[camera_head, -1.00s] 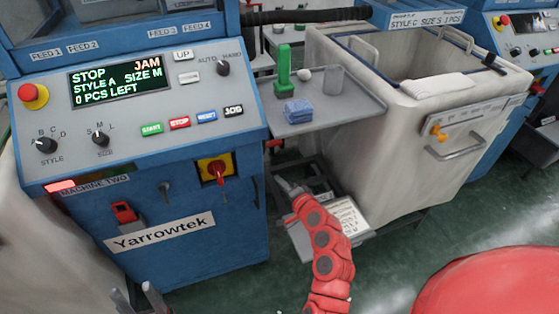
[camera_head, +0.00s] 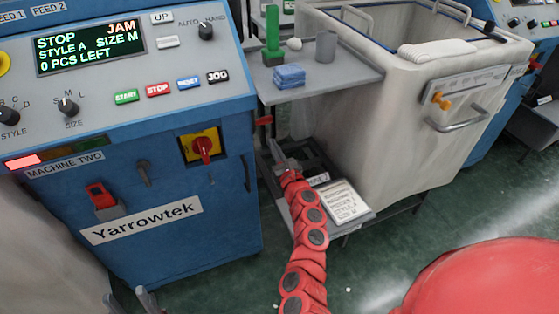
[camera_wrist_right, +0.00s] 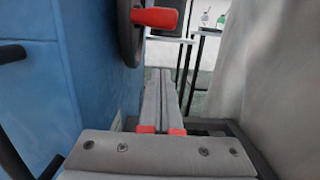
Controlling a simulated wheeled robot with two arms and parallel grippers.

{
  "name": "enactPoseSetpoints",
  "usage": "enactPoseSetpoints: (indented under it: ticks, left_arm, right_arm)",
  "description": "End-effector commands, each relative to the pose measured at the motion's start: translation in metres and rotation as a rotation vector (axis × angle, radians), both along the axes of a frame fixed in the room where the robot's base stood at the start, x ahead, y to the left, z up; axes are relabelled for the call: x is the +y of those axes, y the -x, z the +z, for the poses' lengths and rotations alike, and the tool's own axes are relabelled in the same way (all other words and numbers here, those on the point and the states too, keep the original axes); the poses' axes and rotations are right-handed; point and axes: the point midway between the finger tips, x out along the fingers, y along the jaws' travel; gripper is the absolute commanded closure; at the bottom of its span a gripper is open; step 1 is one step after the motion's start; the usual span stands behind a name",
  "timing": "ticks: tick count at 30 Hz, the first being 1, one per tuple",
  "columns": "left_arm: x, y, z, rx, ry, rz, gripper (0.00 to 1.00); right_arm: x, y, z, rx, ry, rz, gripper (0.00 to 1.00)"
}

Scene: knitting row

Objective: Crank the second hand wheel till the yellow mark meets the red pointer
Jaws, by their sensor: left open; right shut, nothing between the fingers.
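The hand wheel (camera_wrist_right: 130,28) is on the side of the blue machine marked MACHINE TWO (camera_head: 150,235), with only part of its dark rim in the right wrist view. Its red handle (camera_wrist_right: 155,17) points right near the top; in the head view the red handle (camera_head: 264,120) juts out beside the machine's right edge. My right gripper (camera_head: 275,145) is shut and empty, below the handle and apart from it; it also shows in the right wrist view (camera_wrist_right: 167,72). My left gripper (camera_head: 135,301) is open at the bottom edge. No yellow mark or red pointer can be made out.
A grey shelf (camera_head: 345,78) with a green item, blue cloth and grey cup lies above my right gripper. A large pale bin (camera_head: 390,150) stands close on the right. A tray with a printed card (camera_head: 342,201) is below. The panel screen (camera_head: 90,45) reads STOP, JAM.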

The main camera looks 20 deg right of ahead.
Motion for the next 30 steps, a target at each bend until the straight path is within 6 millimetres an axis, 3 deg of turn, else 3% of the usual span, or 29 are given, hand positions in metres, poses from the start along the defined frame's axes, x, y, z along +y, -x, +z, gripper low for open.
enactPoseSetpoints:
  ticks: [2,3,10,24,30]
  left_arm:
    - [0.000,0.000,-0.008,0.000,0.000,0.000,0.50]
    - [0.000,0.000,-0.002,0.000,0.000,0.000,0.50]
    - [0.000,0.000,0.011,0.000,0.000,0.000,0.50]
    - [0.000,0.000,0.012,0.000,0.000,0.000,0.50]
    - [0.000,0.000,0.034,0.000,0.000,0.000,0.50]
  right_arm:
    - [0.002,-0.014,0.000,-0.001,0.004,0.007,1.00]
    - [0.002,-0.016,0.008,-0.001,0.004,0.005,1.00]
    - [0.002,-0.018,0.037,0.000,0.001,0.002,1.00]
    - [0.001,-0.018,0.041,0.002,0.002,0.001,1.00]
    - [0.001,-0.018,0.052,0.024,0.003,0.002,1.00]
